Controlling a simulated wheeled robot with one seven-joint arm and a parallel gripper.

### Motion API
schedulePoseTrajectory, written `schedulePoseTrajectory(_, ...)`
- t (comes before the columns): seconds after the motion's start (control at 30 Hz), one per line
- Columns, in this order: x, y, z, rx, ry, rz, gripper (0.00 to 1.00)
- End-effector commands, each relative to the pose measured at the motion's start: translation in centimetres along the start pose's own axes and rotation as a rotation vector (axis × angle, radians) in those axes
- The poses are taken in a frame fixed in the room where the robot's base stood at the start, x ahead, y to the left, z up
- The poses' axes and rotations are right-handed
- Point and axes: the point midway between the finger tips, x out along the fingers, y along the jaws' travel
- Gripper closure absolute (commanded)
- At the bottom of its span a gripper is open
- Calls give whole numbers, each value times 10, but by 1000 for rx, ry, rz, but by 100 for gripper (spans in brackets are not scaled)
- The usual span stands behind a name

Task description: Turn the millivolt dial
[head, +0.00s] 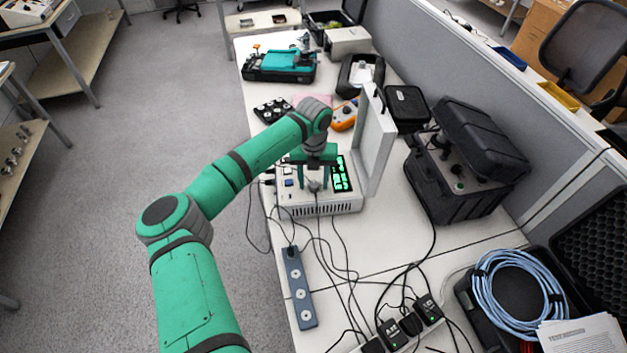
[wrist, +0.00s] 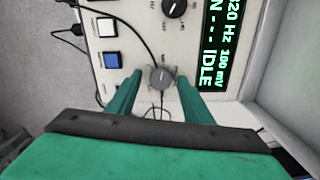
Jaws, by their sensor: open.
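The calibrator (head: 320,205) is a pale box on the bench with its lid open to the right. The millivolt dial (wrist: 161,78) is a round grey knob on its panel, with a ring of marks around it. My gripper (wrist: 158,78) is open over the panel, with one green finger on each side of this dial. I cannot tell whether either finger touches it. In the head view my gripper (head: 314,184) hides much of the panel. A lit green display (wrist: 216,50) reads 100 mV and IDLE.
A second, dark knob (wrist: 174,7) sits above the dial. A blue button (wrist: 112,60) and a white button (wrist: 106,27) are to the left. A thin black cable crosses the panel near the dial. The open lid (head: 376,140) stands upright right of the display.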

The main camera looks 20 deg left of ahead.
Motion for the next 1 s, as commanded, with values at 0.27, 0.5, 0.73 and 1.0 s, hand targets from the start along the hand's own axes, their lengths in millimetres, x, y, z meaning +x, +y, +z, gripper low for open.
schedulePoseTrajectory(0.27,0,0,0,0,0,0,70)
schedulePoseTrajectory(0.5,0,0,0,1,0,0,95)
schedulePoseTrajectory(0.73,-1,0,0,42,-1,1,95)
schedulePoseTrajectory(1.0,-1,1,0,210,-1,3,95)
